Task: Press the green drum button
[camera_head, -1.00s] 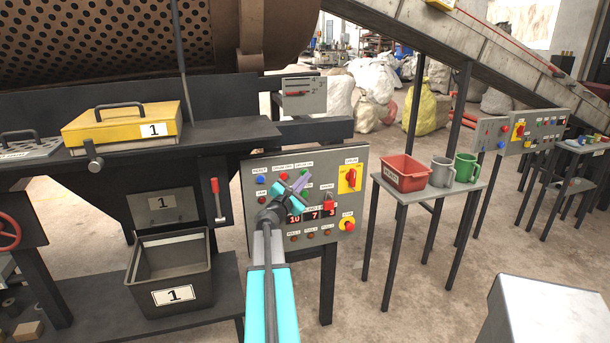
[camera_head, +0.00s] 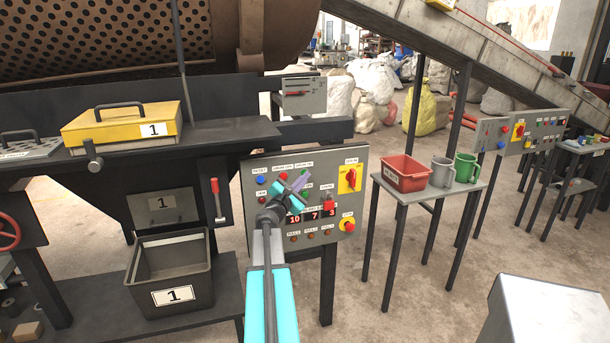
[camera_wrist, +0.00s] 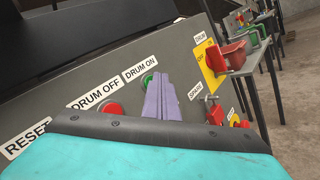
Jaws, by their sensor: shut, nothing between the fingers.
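The green drum button (camera_wrist: 147,80) sits under the DRUM ON label on the grey control panel (camera_wrist: 60,112), and my fingers partly cover it in the wrist view. In the head view the green button (camera_head: 305,174) shows just above my fingertips. My gripper (camera_wrist: 158,78) is shut and empty, with its purple fingers pointing at the panel. Its tips overlap the button's lower right edge in the wrist view; I cannot tell whether they touch it. My gripper also shows in front of the panel in the head view (camera_head: 303,181).
A red DRUM OFF button (camera_wrist: 108,111) lies left of the green one. A yellow switch plate with a red knob (camera_head: 350,179) and a red-on-yellow button (camera_head: 347,225) are on the panel's right. A small table (camera_head: 440,192) holds a red bin (camera_head: 404,178) and mugs.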

